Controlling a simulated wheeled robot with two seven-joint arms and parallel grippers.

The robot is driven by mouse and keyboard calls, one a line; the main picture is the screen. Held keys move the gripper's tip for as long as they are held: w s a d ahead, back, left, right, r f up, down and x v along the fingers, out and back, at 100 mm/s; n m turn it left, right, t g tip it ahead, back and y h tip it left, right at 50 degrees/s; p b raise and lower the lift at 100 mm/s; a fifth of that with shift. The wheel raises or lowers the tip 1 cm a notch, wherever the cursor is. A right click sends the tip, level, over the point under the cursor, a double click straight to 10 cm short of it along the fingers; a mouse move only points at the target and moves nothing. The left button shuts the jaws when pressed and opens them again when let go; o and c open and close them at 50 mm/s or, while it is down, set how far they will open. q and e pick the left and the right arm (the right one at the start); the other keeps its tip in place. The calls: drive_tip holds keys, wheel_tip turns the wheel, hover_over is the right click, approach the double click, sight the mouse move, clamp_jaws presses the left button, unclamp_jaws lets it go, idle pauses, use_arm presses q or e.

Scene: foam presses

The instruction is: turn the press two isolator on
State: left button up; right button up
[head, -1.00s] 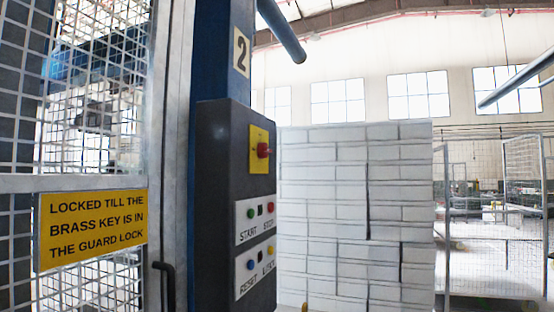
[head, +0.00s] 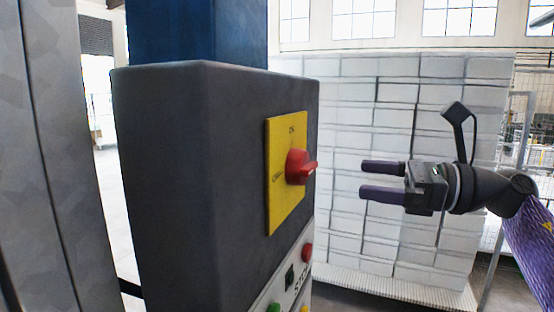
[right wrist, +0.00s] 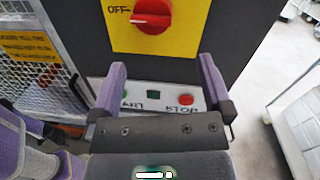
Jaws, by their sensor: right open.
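The isolator is a red rotary knob (head: 300,167) on a yellow plate (head: 286,200), on the side of a dark grey control box (head: 170,180). In the right wrist view the red knob (right wrist: 152,14) has its white pointer mark to the left, at the word OFF. My right gripper (head: 383,180) is open and empty, to the right of the knob and apart from it. In the right wrist view its purple fingers (right wrist: 160,85) stand below the yellow plate. The left gripper is not in view.
START and STOP buttons sit below the isolator; the red STOP button (right wrist: 186,99) shows between the fingers. A stack of white blocks (head: 350,130) stands behind my right gripper. A mesh guard (right wrist: 40,50) with a yellow sign is at left.

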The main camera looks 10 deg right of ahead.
sight(314, 170)
drive_tip(key=shift+n, duration=0.3)
drive_tip(key=a+p, duration=0.1)
drive_tip(key=a, duration=0.1)
drive_tip(key=w+a+r+p, duration=0.1)
drive_tip(key=a+p, duration=0.1)
drive_tip(key=a, duration=0.1)
drive_tip(key=shift+w+a+r, duration=0.2)
drive_tip(key=shift+a+r, duration=0.05)
drive_tip(key=shift+a, duration=0.1)
drive_tip(key=shift+w+a+f+p, duration=0.25)
drive_tip(key=shift+w+a+p, duration=0.25)
drive_tip(key=shift+w+a, duration=0.55)
drive_tip(key=shift+w+a+f, duration=0.1)
drive_tip(key=shift+a, duration=0.1)
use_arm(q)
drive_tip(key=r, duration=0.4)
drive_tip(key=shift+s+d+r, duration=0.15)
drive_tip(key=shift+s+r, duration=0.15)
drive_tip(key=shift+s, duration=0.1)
use_arm(e)
drive_tip(key=c, duration=1.1)
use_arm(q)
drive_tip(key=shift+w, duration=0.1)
